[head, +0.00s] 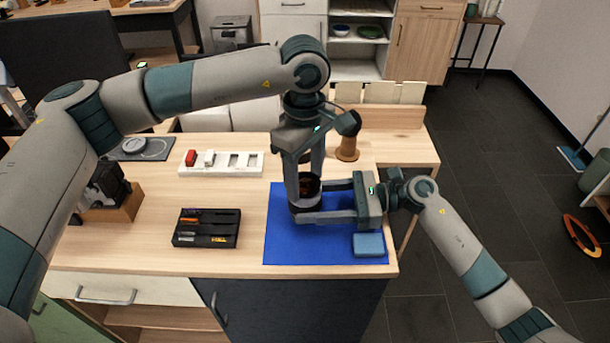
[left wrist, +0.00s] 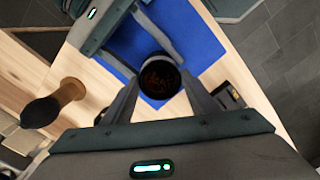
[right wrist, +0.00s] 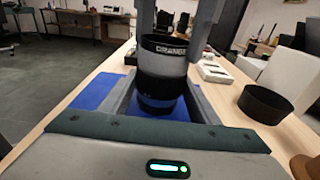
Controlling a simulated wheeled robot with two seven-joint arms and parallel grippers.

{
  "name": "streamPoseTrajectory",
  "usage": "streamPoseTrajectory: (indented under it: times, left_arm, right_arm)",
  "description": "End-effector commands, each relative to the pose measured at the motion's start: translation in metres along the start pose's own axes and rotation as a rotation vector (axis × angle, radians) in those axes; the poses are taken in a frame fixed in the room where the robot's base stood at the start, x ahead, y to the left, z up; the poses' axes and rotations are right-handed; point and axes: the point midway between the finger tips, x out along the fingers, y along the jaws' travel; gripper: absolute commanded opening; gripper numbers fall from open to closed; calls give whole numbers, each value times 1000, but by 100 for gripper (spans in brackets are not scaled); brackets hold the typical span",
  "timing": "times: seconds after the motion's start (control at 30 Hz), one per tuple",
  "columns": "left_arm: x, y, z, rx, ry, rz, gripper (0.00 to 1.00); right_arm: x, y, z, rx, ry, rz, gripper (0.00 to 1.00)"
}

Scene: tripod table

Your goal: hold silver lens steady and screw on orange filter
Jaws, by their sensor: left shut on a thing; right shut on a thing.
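The silver lens (right wrist: 165,72) stands upright over the blue mat (head: 283,225), grey with black bands. My right gripper (head: 307,203) is shut around its lower part from the right. The orange filter (right wrist: 171,48), a black ring with pale lettering, sits at the lens's top; whether its thread is engaged cannot be told. My left gripper (head: 306,182) points down from above and is shut on the filter, one finger on each side. In the left wrist view, dark reddish glass shows inside the filter (left wrist: 160,77). The lens's base is partly hidden by the right fingers.
A blue folded cloth (head: 368,245) lies at the mat's front right. A black tray (head: 207,228) with small items and a white rack (head: 221,164) are left of the mat. A brown wooden stand (head: 347,148) is behind it. Bare wood lies between tray and mat.

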Motion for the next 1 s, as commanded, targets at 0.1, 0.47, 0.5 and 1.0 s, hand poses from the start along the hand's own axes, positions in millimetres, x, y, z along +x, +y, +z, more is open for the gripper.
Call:
streamPoseTrajectory:
  times: [0.1,0.47,0.5,1.0]
  left_arm:
    - [2,0,0,0,0,-1,20]
    - [3,-1,0,43,0,-3,20]
    - [3,-1,0,69,1,-3,20]
    - [4,-1,0,264,2,-6,19]
  right_arm:
    - [0,1,-3,3,4,1,43]
    - [0,1,-3,3,3,1,43]
    - [0,1,-3,2,3,1,43]
    - [1,1,-1,0,0,3,43]
